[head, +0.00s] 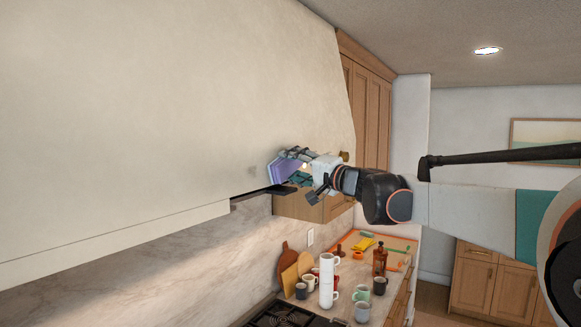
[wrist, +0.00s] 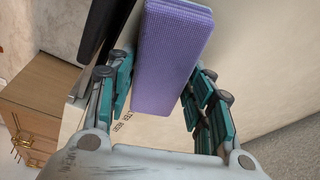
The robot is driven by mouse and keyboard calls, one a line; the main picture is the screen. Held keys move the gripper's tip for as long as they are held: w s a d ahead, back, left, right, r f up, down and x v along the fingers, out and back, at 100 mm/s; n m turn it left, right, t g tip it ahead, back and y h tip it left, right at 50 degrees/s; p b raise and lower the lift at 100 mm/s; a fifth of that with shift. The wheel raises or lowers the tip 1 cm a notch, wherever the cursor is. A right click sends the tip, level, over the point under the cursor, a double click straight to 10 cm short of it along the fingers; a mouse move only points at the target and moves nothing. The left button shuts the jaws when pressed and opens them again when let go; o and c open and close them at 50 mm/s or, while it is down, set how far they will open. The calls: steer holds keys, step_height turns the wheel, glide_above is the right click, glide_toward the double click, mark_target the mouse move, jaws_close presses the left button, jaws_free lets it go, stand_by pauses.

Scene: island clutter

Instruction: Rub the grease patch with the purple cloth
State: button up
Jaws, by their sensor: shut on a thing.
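The purple cloth (head: 281,169) is a folded pad. It also fills the top middle of the wrist view (wrist: 172,60). My gripper (head: 295,163) is shut on it, with teal finger pads on either side of the cloth in the wrist view (wrist: 160,88). The gripper holds the cloth up at the pale range hood (head: 150,120), near its lower right part. A faint darker smudge on the hood, likely the grease patch (head: 253,172), lies just left of the cloth. I cannot tell whether the cloth touches the hood.
A dark ledge (head: 262,191) runs under the hood, close below my gripper. Wooden cabinets (head: 369,105) stand behind. The counter below holds stacked white mugs (head: 327,270), other mugs, cutting boards (head: 290,278), a brown bottle (head: 380,260) and a dark cooktop (head: 285,316).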

mark_target(248, 169)
steer(key=shift+w+d, duration=0.6)
steer(key=shift+w, duration=0.15)
steer(key=shift+s+a, duration=1.75)
steer(key=shift+s, duration=0.5)
steer(key=shift+s+a, duration=1.75)
steer(key=shift+s, duration=0.45)
steer(key=shift+s+a, duration=1.75)
steer(key=shift+s, duration=0.5)
steer(key=shift+d, duration=0.1)
steer(key=shift+w+d+r+v, duration=0.1)
steer(key=shift+d+v, duration=0.05)
steer(key=shift+v, duration=0.8)
steer(key=shift+w+d+r+v, duration=0.1)
steer(key=shift+w+d+v, duration=0.1)
steer(key=shift+v, duration=0.7)
steer(key=shift+w+d+r+v, duration=0.1)
steer(key=shift+d+v, duration=0.05)
steer(key=shift+v, duration=0.8)
steer(key=shift+s+d, duration=0.95)
steer(key=shift+d, duration=0.25)
steer(key=shift+f, duration=0.1)
